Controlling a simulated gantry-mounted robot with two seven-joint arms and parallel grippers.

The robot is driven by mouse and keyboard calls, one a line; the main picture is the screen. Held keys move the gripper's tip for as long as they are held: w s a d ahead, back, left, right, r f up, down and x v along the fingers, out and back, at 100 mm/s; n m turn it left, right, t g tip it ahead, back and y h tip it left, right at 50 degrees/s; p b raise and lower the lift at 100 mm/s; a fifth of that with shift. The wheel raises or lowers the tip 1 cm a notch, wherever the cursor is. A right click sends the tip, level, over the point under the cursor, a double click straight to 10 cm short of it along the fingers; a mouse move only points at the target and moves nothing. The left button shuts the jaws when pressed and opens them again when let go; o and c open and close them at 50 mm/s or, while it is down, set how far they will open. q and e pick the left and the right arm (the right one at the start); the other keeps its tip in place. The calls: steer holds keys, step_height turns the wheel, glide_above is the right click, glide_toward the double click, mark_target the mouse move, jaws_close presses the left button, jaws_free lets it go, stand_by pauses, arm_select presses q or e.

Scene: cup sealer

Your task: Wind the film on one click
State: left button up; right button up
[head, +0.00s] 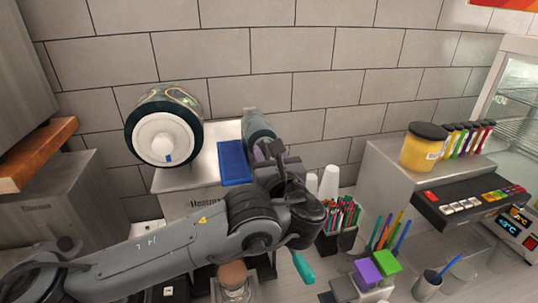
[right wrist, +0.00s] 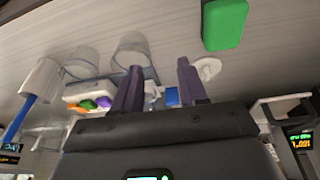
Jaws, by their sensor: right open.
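The cup sealer (head: 192,176) stands against the tiled wall. A large dark film roll (head: 181,97) with a white hub is at its upper left. A smaller grey-green roll (head: 258,125) is at its upper right, partly hidden by my left arm. My left gripper (head: 272,152) is in front of this smaller roll; its fingers are hard to make out, and I cannot tell whether it touches the roll. A blue panel (head: 234,162) lies on the machine's top. In the right wrist view my right gripper (right wrist: 159,67) is open, with nothing between its fingers.
A teal handle (head: 303,268) shows below my left wrist. A cup (head: 232,280) stands below my forearm. Straws (head: 342,213), purple (head: 367,273) and green (head: 386,262) blocks and a yellow tub (head: 424,150) are to the right. A green block (right wrist: 225,24) shows in the right wrist view.

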arm_select(q)
jaws_close()
steer(key=shift+m, duration=0.3)
